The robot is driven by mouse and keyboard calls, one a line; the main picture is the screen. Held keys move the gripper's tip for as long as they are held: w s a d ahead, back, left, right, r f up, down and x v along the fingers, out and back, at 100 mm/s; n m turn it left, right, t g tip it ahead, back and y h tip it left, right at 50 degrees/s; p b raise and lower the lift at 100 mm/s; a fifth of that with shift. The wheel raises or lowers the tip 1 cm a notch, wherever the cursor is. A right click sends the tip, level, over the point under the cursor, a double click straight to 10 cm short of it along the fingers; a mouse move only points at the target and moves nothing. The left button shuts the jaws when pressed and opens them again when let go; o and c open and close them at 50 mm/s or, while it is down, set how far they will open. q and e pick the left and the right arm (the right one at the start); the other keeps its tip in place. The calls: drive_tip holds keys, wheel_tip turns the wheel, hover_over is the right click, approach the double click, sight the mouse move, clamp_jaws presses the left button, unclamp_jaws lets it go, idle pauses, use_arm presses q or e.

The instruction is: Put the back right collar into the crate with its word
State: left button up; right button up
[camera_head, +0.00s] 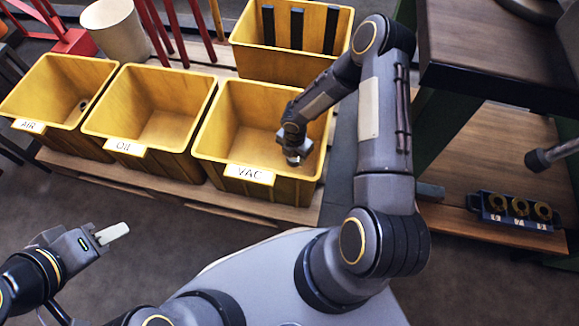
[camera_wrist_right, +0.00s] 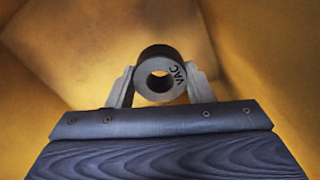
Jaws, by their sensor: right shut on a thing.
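A grey metal collar (camera_wrist_right: 160,74) marked VAC sits between the fingers of my right gripper (camera_wrist_right: 160,88) in the right wrist view. In the head view my right gripper (camera_head: 293,160) is inside the yellow crate labelled VAC (camera_head: 300,187), shut on the collar, with crate walls around it. The crate labelled OIL (camera_head: 170,160) stands to its left and the crate labelled AIR (camera_head: 80,140) at far left. A small part (camera_head: 83,104) lies in the AIR crate. My left gripper (camera_head: 112,234) is in the lower left; its finger opening cannot be made out.
A yellow crate (camera_head: 285,65) with dark upright bars stands behind the VAC crate. A blue rack (camera_head: 515,210) with several dark yellow round pieces sits on a wooden shelf at right. A dark table (camera_head: 490,60) is at upper right. Red posts and a white bin (camera_head: 115,30) stand behind.

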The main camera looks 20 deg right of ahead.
sight(293, 172)
wheel_tip(293, 172, down, 9)
drive_tip(key=b, duration=0.3)
drive_tip(key=shift+r, duration=0.15)
drive_tip(key=shift+f+b, duration=0.4)
drive_tip(key=shift+b, duration=0.15)
drive_tip(key=o, duration=1.3)
drive_tip(key=shift+r, duration=0.1)
